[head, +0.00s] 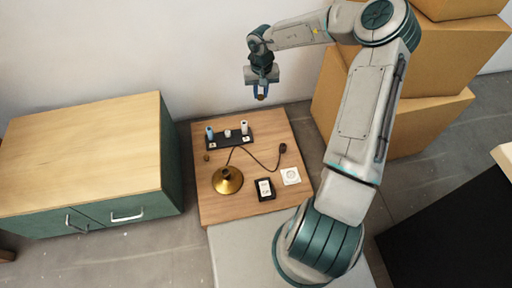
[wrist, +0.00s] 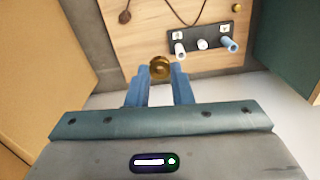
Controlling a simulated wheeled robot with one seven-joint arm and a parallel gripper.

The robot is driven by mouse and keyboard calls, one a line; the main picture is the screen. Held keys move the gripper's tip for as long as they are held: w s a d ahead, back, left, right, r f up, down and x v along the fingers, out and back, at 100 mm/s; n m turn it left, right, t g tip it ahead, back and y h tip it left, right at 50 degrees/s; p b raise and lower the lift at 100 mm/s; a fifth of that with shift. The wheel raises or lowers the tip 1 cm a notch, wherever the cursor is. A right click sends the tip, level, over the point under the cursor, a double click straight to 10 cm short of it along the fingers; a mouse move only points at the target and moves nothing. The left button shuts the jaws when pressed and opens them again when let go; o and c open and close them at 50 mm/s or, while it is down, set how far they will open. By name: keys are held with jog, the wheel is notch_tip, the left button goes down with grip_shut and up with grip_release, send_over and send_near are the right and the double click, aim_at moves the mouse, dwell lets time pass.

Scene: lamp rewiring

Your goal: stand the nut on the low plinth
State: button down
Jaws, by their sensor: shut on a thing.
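The nut (wrist: 160,68) is a brass ring with a dark hole, held between the blue fingertips of my gripper (wrist: 160,76). In the head view my gripper (head: 261,90) hangs high, beyond the back edge of the table, with the brass nut (head: 261,97) at its tips.
A brass lamp base (head: 227,180) with a dark cord and plug (head: 283,148) stands on the wooden table (head: 212,207). A black box (head: 265,189), a white square plate (head: 291,176) and a small brass piece (head: 207,157) lie there. A cabinet (head: 90,150) is left; cardboard boxes (head: 400,110) are right.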

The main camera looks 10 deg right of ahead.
jog(key=s+d+f+m, duration=0.2)
jog(key=d+f+m, duration=0.1)
jog(key=f, duration=0.6)
jog(key=s+d+f+m+p, duration=0.15)
jog(key=d+f, duration=0.25)
jog(key=f, duration=0.4)
jog(key=s+d+f+m, duration=0.2)
jog(key=d+f+m, duration=0.15)
jog(key=f, duration=0.55)
jog(key=b, duration=0.6)
send_over(258, 154)
notch_tip(258, 154, down, 7)
jog(key=shift+s+d, duration=0.1)
jog(key=shift+s, duration=0.05)
jog(key=shift+f+b, duration=0.85)
jog(key=shift+f, duration=1.1)
jog(key=shift+f, duration=0.25)
jog(key=c, duration=1.3)
grip_release()
jog(key=shift+r, duration=0.1)
jog(key=shift+r, duration=0.15)
